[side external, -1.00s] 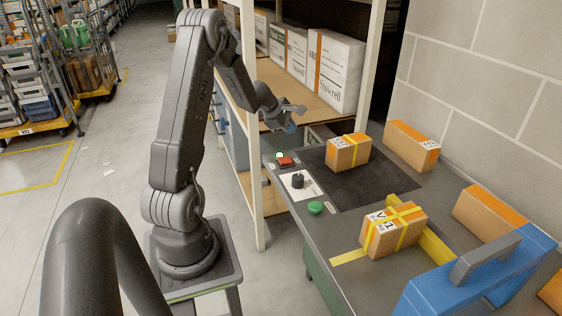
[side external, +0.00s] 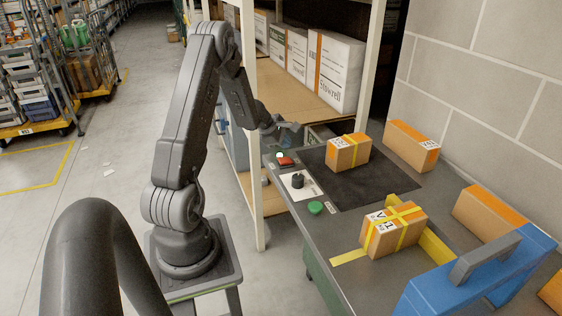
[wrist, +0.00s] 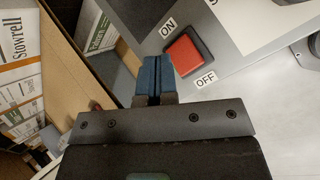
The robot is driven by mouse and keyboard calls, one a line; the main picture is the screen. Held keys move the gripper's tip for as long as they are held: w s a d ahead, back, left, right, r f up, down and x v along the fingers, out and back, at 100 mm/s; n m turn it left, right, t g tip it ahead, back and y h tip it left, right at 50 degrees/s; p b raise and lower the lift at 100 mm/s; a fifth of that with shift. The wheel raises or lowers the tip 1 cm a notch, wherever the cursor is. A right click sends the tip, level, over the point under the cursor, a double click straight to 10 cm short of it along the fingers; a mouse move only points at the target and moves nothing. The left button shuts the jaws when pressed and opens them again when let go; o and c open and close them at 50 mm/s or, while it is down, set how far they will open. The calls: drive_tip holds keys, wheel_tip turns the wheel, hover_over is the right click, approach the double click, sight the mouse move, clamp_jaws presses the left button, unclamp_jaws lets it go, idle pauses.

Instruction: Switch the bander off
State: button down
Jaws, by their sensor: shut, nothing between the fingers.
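The bander is a grey bench (side external: 345,262) with a blue housing (side external: 520,262) at its right end. Its red rocker switch (side external: 286,161) is at the bench's far left corner. In the wrist view the red switch (wrist: 190,54) lies between an ON label (wrist: 168,27) and an OFF label (wrist: 206,78). My gripper (side external: 290,130) is above that corner, apart from the switch. In the wrist view the blue fingertips of my gripper (wrist: 153,64) are together, empty, just left of the switch.
A black dial (side external: 297,181) on a white plate and a green button (side external: 315,207) sit nearer on the bench. A rack post (side external: 257,180) stands close to the left.

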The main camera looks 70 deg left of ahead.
sight(283, 161)
drive_tip(key=shift+s+f, duration=0.15)
drive_tip(key=shift+f, duration=0.8)
drive_tip(key=shift+s+f, duration=0.1)
drive_tip(key=shift+f, duration=0.8)
idle(0.6)
drive_tip(key=shift+f, duration=0.4)
drive_tip(key=shift+s+f, duration=0.1)
drive_tip(key=shift+f, duration=0.2)
idle(0.6)
drive_tip(key=shift+r, duration=0.1)
drive_tip(key=shift+r, duration=0.65)
drive_tip(key=shift+w+r, duration=0.25)
drive_tip(key=shift+r, duration=1)
drive_tip(key=shift+w+r, duration=0.25)
drive_tip(key=shift+r, duration=1)
